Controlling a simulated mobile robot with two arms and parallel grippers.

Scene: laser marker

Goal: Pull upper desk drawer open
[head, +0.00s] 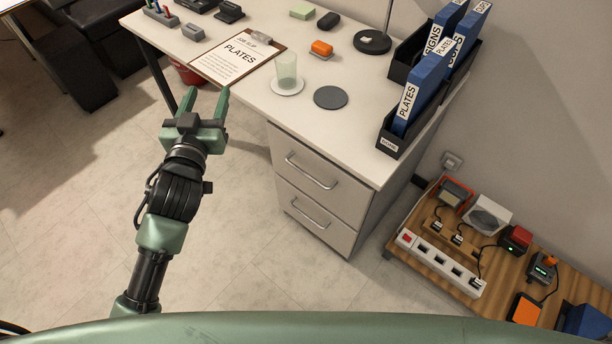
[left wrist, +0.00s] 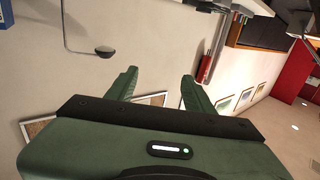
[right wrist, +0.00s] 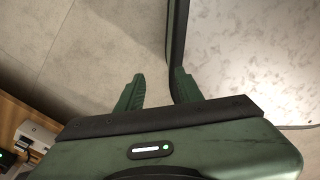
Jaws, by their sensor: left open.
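The desk's white upper drawer (head: 339,197) is shut, flush in the cabinet under the desk's right part. Its silver bar handle (head: 311,171) runs across the front. My left gripper (head: 206,98) is open and empty, left of the drawer and near the desk's front edge, apart from the handle. It also shows open in the left wrist view (left wrist: 158,80), facing the wall, with no drawer there.
A shut lower drawer (head: 300,208) sits below. On the desk (head: 355,142) are a clipboard (head: 240,57), a glass (head: 286,72), a grey disc (head: 330,97) and black file holders (head: 393,140). A wooden bench (head: 408,257) with devices stands at right. Floor before the drawers is clear.

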